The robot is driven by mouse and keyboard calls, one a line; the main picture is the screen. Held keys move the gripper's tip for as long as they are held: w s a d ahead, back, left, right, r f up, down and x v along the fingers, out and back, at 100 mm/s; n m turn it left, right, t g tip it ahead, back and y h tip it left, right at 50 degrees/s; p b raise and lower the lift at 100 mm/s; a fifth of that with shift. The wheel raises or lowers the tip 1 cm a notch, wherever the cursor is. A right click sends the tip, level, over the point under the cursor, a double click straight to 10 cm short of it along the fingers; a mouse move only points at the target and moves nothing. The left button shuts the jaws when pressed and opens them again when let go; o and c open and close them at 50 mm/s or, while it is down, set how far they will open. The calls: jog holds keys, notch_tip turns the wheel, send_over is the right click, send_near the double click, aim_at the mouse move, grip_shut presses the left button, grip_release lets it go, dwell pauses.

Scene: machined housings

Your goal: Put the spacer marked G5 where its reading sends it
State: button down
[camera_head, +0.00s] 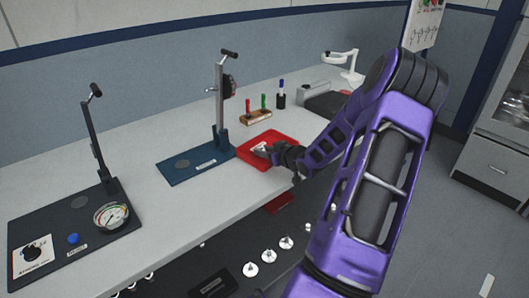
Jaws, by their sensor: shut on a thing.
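My gripper (272,149) is over the red tray (245,152) on the bench, reaching in from the right. It is shut on a small pale piece (260,147) that looks like a spacer. The gripper hides part of the piece, and no G5 mark can be read. I cannot tell whether the piece touches the tray. Several similar pale pieces, one of them a spacer-like part (250,269), stand on a dark surface below the bench's front edge. Their marks are too small to read.
A blue-based stand (190,166) with a tall column is just left of the red tray. A wooden block (256,117) with red and green pens stands behind the tray.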

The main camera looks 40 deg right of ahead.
jog(key=shift+f, duration=0.15)
jog(key=c, duration=0.6)
grip_release()
jog(key=shift+o, duration=0.2)
jog(key=shift+s+r, duration=0.2)
jog(key=shift+r, duration=0.1)
jog(key=p+v, duration=0.2)
jog(key=v, duration=0.9)
jog(key=shift+s, duration=0.35)
